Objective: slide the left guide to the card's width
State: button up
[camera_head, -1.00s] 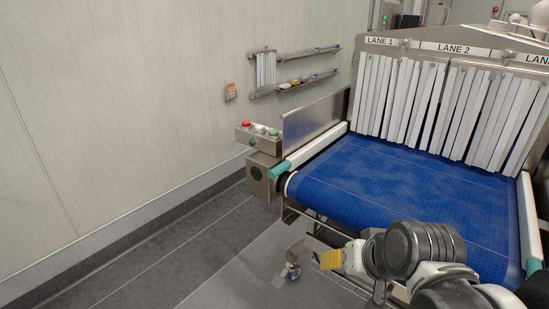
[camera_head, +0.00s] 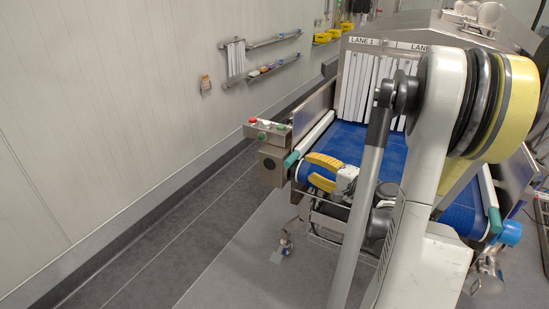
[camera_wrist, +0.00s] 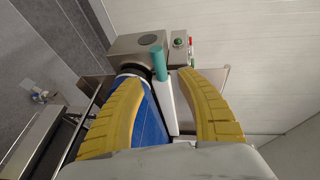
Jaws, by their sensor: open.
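The left guide is a white rail (camera_head: 318,130) with a teal end (camera_head: 291,159), running along the left side of the blue belt (camera_head: 345,145). My gripper (camera_head: 308,171) is open, its yellow fingers close to the guide's near end. In the wrist view, the teal end (camera_wrist: 160,62) and white rail (camera_wrist: 168,105) lie between the spread fingers (camera_wrist: 159,77). Contact cannot be told; the gripper looks empty. A small orange-tan card (camera_head: 206,83) is on the wall at left; its markings are too small to read.
A control box (camera_head: 266,130) with red, white and green buttons stands just left of the guide's end. White strip curtains (camera_head: 362,85) hang at the tunnel mouth. The right guide's teal end (camera_head: 496,222) shows beyond my arm. The floor (camera_head: 195,240) at left is clear.

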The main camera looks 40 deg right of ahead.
aim_at(293, 159)
jog(key=w, duration=0.3)
jog(key=w+f+b, duration=0.1)
jog(key=w, duration=0.2)
jog(key=w+b, duration=0.1)
jog(key=w, duration=0.2)
jog(key=shift+w+f, duration=0.2)
jog(key=shift+f, duration=0.2)
grip_shut()
